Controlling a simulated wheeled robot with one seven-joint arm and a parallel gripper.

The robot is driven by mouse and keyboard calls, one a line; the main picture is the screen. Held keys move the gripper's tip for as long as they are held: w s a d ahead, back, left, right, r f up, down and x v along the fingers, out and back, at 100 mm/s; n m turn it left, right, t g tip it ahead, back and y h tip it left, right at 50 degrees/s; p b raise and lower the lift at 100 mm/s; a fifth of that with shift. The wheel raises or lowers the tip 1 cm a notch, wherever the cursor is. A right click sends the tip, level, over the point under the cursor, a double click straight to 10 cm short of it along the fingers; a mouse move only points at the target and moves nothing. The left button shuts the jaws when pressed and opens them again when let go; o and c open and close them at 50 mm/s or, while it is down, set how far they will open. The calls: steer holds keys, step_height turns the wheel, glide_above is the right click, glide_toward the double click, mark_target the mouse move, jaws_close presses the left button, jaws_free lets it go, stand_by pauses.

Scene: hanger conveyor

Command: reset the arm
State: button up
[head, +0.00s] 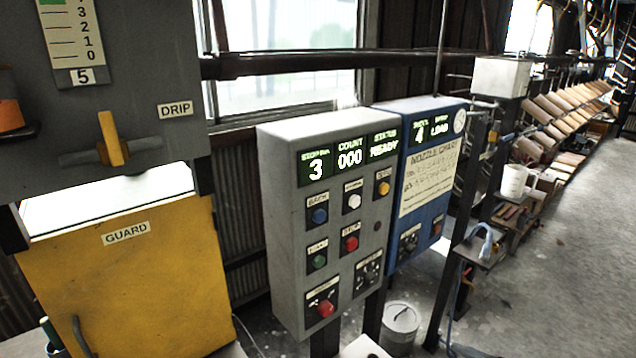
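My gripper and arm do not show in the head view. A grey control box (290,190) stands in the middle, with a display (348,160) reading 3, 000 and READY. Below the display are blue, white, yellow, green and red buttons, a dark knob and a larger red button (325,308) at the lower left. A blue box (436,215) stands behind it to the right, with a display reading 4 and LOAD and a paper chart (430,177).
A yellow panel labelled GUARD (130,285) and a grey panel labelled DRIP (150,65) fill the left. A dark rail (300,65) runs across above. A bucket (400,325) stands on the floor. The concrete floor (560,260) at right is clear.

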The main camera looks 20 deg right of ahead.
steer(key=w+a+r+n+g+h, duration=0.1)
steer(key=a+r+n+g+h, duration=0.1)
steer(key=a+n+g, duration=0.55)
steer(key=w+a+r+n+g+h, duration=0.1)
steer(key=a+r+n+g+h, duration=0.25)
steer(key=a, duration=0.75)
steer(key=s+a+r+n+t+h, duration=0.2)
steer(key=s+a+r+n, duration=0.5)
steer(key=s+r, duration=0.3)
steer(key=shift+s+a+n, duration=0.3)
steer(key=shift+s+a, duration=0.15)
